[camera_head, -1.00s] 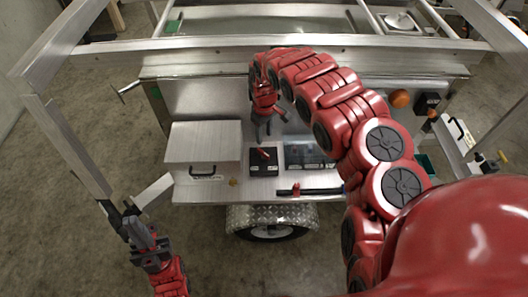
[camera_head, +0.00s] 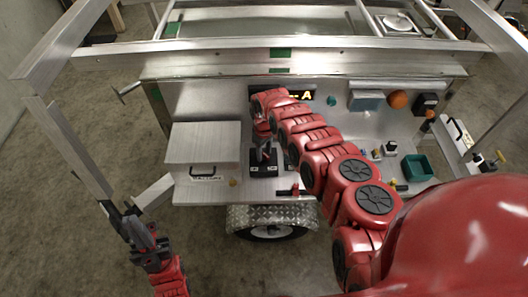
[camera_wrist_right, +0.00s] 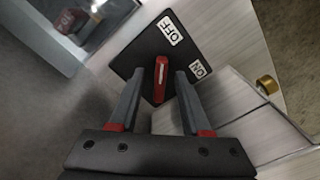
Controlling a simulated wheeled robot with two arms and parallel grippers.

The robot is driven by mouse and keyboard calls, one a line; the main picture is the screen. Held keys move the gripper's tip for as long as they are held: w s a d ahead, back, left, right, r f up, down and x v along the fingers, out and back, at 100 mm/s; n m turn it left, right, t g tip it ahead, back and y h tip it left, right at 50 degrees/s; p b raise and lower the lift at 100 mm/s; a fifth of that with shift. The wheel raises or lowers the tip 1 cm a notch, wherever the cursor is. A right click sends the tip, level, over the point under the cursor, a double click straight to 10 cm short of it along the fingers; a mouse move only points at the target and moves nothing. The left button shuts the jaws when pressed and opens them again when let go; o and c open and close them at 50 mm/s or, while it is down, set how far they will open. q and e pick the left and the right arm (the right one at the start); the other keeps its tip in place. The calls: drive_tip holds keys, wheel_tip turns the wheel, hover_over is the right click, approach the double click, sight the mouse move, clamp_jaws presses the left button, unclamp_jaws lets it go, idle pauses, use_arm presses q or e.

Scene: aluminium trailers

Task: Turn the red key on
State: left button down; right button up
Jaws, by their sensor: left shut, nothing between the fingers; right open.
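The red key (camera_wrist_right: 160,80) stands on a black plate (camera_wrist_right: 142,60) with white labels reading OFF and ON, in the right wrist view. My right gripper (camera_wrist_right: 158,76) is open, with one finger on each side of the key and a visible gap on both sides. In the head view my right gripper (camera_head: 263,158) is right over the black plate (camera_head: 264,170) on the trailer's shelf, and it hides most of the key. My left gripper (camera_head: 122,214) is shut and empty, low on the left, away from the plate.
A metal box (camera_head: 203,146) with a handle stands left of the plate. A black bar with a red part (camera_head: 294,190) lies near the shelf's front edge. A green bin (camera_head: 417,167) and an orange ball (camera_head: 397,99) are at the right. Trailer frame rails surround the shelf.

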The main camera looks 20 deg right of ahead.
clamp_jaws()
